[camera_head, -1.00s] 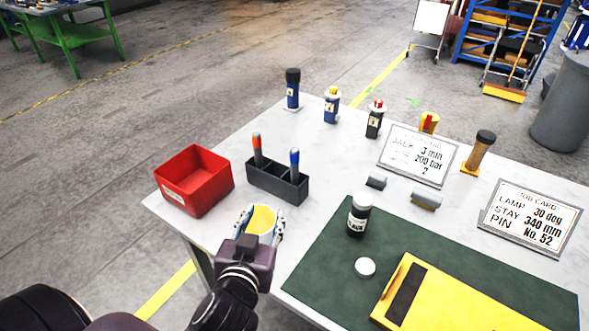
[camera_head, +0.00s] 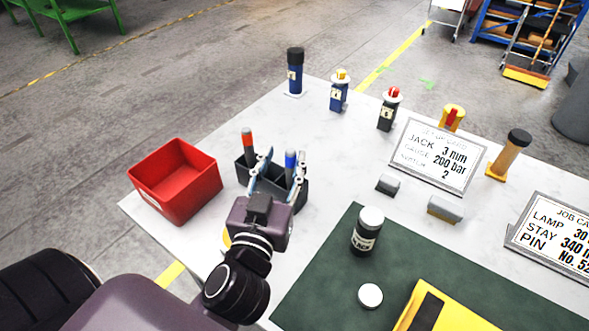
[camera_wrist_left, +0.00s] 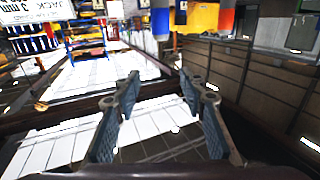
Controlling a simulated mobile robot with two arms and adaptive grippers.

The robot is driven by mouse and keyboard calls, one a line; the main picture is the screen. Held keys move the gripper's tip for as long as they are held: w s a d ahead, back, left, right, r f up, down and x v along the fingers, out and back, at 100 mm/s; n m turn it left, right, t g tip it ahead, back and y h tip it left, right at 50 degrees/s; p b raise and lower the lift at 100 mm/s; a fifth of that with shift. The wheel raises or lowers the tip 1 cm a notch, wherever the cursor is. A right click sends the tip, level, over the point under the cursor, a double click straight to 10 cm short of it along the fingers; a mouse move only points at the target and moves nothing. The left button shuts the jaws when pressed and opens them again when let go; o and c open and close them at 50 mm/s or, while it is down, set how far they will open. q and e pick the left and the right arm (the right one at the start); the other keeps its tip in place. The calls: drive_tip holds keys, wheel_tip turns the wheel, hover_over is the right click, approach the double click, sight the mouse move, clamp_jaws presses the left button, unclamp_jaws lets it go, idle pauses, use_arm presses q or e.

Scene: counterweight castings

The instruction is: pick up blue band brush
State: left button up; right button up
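The blue band brush (camera_head: 290,165) stands upright in a black divided holder (camera_head: 293,194), its blue-banded end up. A brush with an orange-red band (camera_head: 247,143) stands in the same holder, to its left. My left gripper (camera_head: 281,172) is over the front of the holder, fingers spread, with the right finger close to the blue band brush. I cannot tell whether they touch. The gripper hides part of the holder and the brush's lower part. In the left wrist view my left gripper (camera_wrist_left: 160,84) is open with nothing between its fingers. My right gripper is not in view.
A red bin (camera_head: 176,184) stands left of the holder. A dark bottle (camera_head: 367,232) and a white lid (camera_head: 370,296) are on the green mat (camera_head: 325,275) at right. A yellow item (camera_head: 227,238) is mostly hidden under my left arm.

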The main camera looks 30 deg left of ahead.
use_arm(q)
drive_tip(key=b, duration=0.6)
approach(289, 161)
drive_tip(key=w, duration=0.4)
drive_tip(key=shift+w+a+r+p, duration=0.15)
drive_tip(key=shift+w+a, duration=0.1)
drive_tip(key=shift+w, duration=0.15)
drive_tip(key=shift+w+a+p, duration=0.15)
drive_tip(key=shift+w+a, duration=0.1)
drive_tip(key=shift+w, duration=0.15)
drive_tip(key=p+x, duration=0.2)
drive_tip(key=x, duration=0.3)
drive_tip(key=shift+a, duration=0.2)
drive_tip(key=shift+w+f, duration=0.2)
drive_tip(key=shift+w, duration=0.1)
drive_tip(key=shift+s, duration=0.1)
drive_tip(key=shift+c, duration=0.2)
clamp_jaws()
